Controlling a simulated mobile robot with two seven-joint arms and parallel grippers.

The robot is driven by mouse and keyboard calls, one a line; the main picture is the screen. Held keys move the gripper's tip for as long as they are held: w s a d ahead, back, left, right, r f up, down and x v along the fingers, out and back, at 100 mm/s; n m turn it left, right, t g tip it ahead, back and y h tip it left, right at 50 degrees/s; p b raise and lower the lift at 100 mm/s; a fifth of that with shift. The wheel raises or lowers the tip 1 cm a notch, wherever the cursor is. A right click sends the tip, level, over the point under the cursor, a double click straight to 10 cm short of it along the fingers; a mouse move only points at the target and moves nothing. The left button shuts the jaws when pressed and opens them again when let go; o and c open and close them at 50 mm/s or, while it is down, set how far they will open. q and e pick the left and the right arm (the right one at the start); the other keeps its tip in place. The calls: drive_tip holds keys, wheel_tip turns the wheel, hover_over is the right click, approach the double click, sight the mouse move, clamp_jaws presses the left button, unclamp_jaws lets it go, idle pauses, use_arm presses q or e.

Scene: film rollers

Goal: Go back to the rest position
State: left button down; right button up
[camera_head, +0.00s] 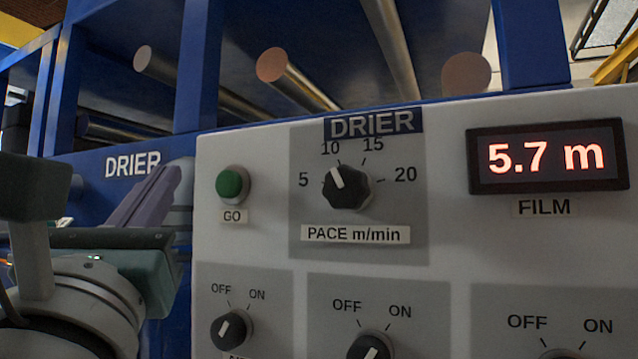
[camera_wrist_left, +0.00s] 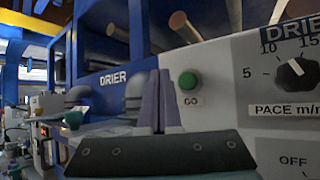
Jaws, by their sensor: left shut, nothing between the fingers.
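My left gripper (camera_head: 152,196) is at the left of the head view, beside the left edge of the control panel. Its purple-grey fingers are shut with nothing between them and stand apart from the panel. In the left wrist view the closed fingers (camera_wrist_left: 157,100) point ahead, just left of the green GO button (camera_wrist_left: 188,81). The GO button also shows in the head view (camera_head: 232,184). My right gripper is in neither view.
The grey drier panel (camera_head: 450,230) fills the right, with a PACE knob (camera_head: 346,187) between 5 and 10, several OFF/ON knobs and a film display (camera_head: 547,156) reading 5.7 m. Rollers (camera_head: 290,80) lie behind in the blue frame. Bottles (camera_wrist_left: 15,150) stand far left.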

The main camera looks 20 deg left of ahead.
use_arm(q)
drive_tip(key=shift+d, duration=0.1)
idle(0.7)
drive_tip(key=d+f+m+g+h+p, duration=0.1)
drive_tip(key=d+f+m+g+h, duration=0.15)
drive_tip(key=d+m+h, duration=0.5)
drive_tip(key=d+f+m+g+h+p, duration=0.15)
drive_tip(key=f+m+h, duration=0.3)
drive_tip(key=m, duration=0.65)
drive_tip(key=d+f+m+g+h, duration=0.1)
drive_tip(key=d+f+m+h, duration=0.1)
drive_tip(key=d+m+h, duration=0.6)
drive_tip(key=s+a+f+m+g+y+p, duration=0.25)
drive_tip(key=s+f+m+g, duration=0.35)
drive_tip(key=f+m, duration=0.45)
drive_tip(key=s+a+f+m+g+y, duration=0.5)
drive_tip(key=s+a+f+g, duration=0.2)
drive_tip(key=s+f, duration=0.3)
wheel_tip(320, 180, up, 39)
drive_tip(key=s+a+m+p, duration=0.1)
drive_tip(key=s+p, duration=0.1)
drive_tip(key=p, duration=3.6)
drive_tip(key=shift+s+a+f+g+y, duration=0.15)
drive_tip(key=shift+s+a+g+y, duration=0.25)
drive_tip(key=shift+y, duration=0.05)
